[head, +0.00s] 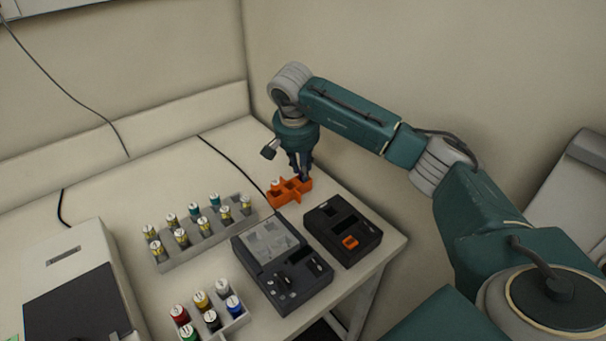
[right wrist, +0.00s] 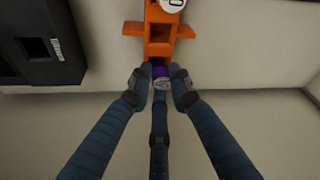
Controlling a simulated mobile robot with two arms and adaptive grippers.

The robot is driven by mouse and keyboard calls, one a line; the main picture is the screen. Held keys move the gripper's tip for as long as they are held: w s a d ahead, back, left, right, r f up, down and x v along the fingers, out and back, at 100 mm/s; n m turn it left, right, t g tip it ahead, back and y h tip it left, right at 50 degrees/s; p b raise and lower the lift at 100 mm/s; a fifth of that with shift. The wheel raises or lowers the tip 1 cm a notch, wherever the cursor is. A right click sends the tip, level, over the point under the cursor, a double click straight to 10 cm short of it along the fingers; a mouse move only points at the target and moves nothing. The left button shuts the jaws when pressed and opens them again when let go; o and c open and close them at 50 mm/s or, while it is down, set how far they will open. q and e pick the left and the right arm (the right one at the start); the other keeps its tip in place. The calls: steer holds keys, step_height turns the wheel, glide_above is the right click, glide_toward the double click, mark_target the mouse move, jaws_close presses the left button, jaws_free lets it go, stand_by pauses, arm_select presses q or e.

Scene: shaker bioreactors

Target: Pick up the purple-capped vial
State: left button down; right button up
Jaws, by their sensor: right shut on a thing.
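The purple-capped vial (right wrist: 160,73) shows in the right wrist view between my right fingertips, at the near end of an orange rack (right wrist: 159,47). My right gripper (right wrist: 160,88) is shut on it, with fingers on both sides. In the head view my right gripper (head: 303,177) points down at the right end of the orange rack (head: 283,192), and the vial is mostly hidden by the fingers. I cannot tell whether the vial is still seated in the rack. My left gripper is not in view.
A dark device (head: 281,262) and a black box with an orange insert (head: 341,226) stand in front of the orange rack. A grey rack (head: 207,243) of yellow and teal vials stands left. A white-capped vial (right wrist: 172,5) sits in the orange rack. The wall is close behind.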

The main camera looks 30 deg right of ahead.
steer(key=shift+r, duration=0.6)
step_height(320, 180, up, 19)
steer(key=shift+b, duration=0.45)
